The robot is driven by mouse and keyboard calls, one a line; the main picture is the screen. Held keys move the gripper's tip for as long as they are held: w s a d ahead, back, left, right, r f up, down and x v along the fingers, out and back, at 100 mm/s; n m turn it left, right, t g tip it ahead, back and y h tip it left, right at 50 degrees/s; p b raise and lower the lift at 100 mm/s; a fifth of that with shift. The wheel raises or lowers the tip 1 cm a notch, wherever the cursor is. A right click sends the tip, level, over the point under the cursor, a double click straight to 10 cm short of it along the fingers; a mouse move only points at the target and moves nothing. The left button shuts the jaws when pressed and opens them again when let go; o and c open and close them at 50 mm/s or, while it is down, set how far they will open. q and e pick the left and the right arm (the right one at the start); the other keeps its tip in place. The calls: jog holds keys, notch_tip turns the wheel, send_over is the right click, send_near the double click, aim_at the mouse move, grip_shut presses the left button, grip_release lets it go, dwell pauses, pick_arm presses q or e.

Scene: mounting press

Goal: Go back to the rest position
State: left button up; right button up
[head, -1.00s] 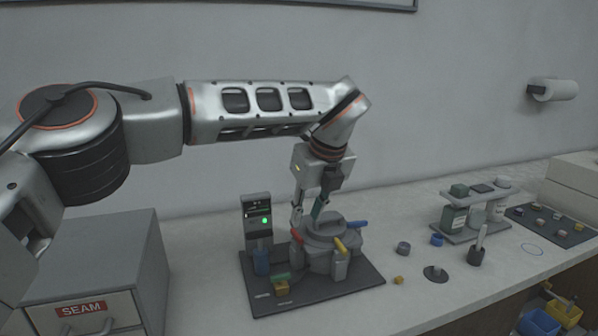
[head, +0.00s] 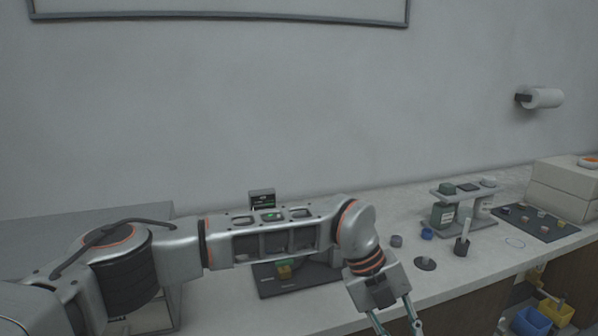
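My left gripper (head: 396,318) hangs at the bottom of the head view, in front of the bench's front edge. Its two fingers are spread apart, with nothing visible between them; the tips are close to the picture's lower edge. My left arm stretches across the view and hides most of the mounting press. My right gripper is not in view.
A rack with bottles (head: 463,208) and a dark tray of small pieces (head: 536,222) stand on the bench at the right. A dark holder with an upright tool (head: 462,246) is near them. Blue (head: 532,322) and yellow bins sit below the bench.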

pick_arm(q)
jog(key=s+d+r+n+g+h, duration=0.1)
jog(key=s+d+r+g+h, duration=0.45)
jog(key=s+d+h, duration=0.45)
jog(key=w+a+n+t+h, duration=0.6)
jog(key=w+a+n+t, duration=0.55)
jog(key=n+t, duration=0.5)
jog(key=w+a+f+n+t+y, duration=0.3)
jog(key=a+f+n+t+y, duration=0.45)
jog(key=a+f, duration=0.35)
jog(key=s+a+f+n+g+y, duration=0.1)
jog(key=s+a+f+n+y, duration=0.25)
jog(key=a+f, duration=0.4)
jog(key=s+a+f+n+y, duration=0.2)
jog(key=a+f+y, duration=0.2)
jog(key=a+f, duration=0.35)
jog(key=s+a+f+g+y, duration=0.3)
jog(key=s+a+f+g, duration=0.1)
jog(key=s+a+f, duration=0.7)
jog(key=shift+s+a+f+n+y, duration=0.3)
jog(key=shift+s+a+f+n, duration=0.25)
jog(key=shift+s, duration=0.3)
